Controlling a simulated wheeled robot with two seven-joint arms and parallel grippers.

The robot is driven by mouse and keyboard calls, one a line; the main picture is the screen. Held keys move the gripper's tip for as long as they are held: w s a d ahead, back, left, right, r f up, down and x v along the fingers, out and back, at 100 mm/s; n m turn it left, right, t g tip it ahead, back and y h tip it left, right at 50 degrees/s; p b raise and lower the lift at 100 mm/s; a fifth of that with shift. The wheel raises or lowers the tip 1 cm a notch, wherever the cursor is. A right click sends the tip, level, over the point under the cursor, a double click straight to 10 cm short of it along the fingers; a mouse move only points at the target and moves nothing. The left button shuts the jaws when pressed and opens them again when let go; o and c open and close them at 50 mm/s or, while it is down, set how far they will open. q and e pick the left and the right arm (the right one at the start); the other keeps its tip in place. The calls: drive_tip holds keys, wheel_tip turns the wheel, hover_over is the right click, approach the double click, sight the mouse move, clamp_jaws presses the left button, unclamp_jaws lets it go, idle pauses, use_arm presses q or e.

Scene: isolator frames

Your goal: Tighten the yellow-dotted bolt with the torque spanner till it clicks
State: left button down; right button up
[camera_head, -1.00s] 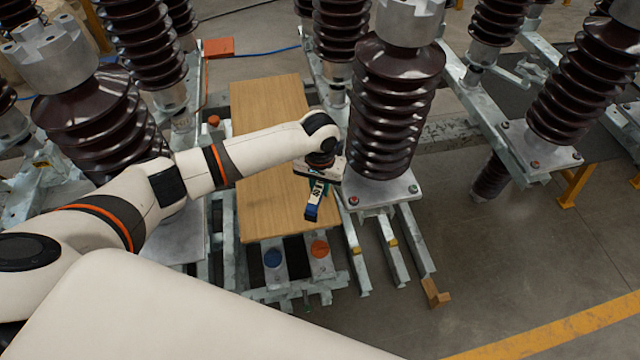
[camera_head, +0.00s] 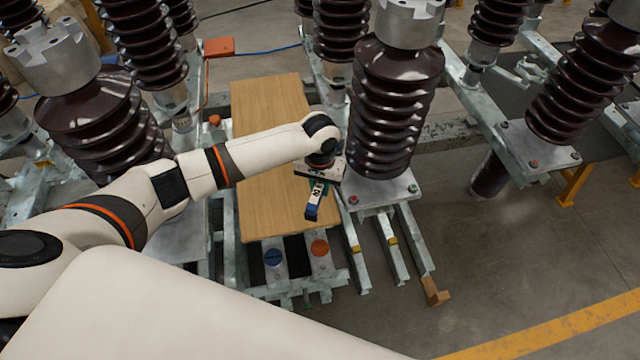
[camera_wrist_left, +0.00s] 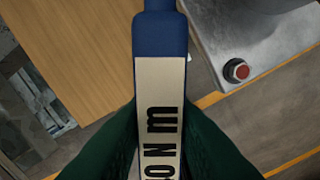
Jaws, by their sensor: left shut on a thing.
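The torque spanner shows in the head view as a short blue and white piece (camera_head: 311,212) below my left gripper (camera_head: 318,182). In the left wrist view its blue handle with a white lettered label (camera_wrist_left: 160,95) runs up the middle, between the two green fingers of my left gripper (camera_wrist_left: 160,140), which is shut on it. The spanner's head is hidden. A red-dotted bolt (camera_wrist_left: 237,71) sits on a metal base plate (camera_wrist_left: 235,30), right of the handle and apart from it; it also shows in the head view (camera_head: 353,200). I cannot make out a yellow-dotted bolt. My right gripper is not in view.
A brown ribbed insulator (camera_head: 392,110) stands on the base plate, close right of my left gripper. A wooden board (camera_head: 270,110) lies under my left arm. Blue (camera_head: 272,257) and orange (camera_head: 320,247) discs sit in front of it. Open floor lies at right.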

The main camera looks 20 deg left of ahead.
use_arm(q)
drive_tip(key=shift+f+b, duration=0.4)
drive_tip(key=shift+f, duration=0.55)
drive_tip(key=shift+a+m+p, duration=0.45)
drive_tip(key=shift+a+m, duration=0.05)
drive_tip(key=shift+a, duration=0.35)
drive_tip(key=w+a+m+b, duration=0.3)
drive_tip(key=w+a+m, duration=0.1)
drive_tip(key=a, duration=0.3)
drive_tip(key=w+a+m+b, duration=0.3)
drive_tip(key=a+m, duration=0.3)
drive_tip(key=m, duration=0.1)
drive_tip(key=shift+w+a, duration=0.4)
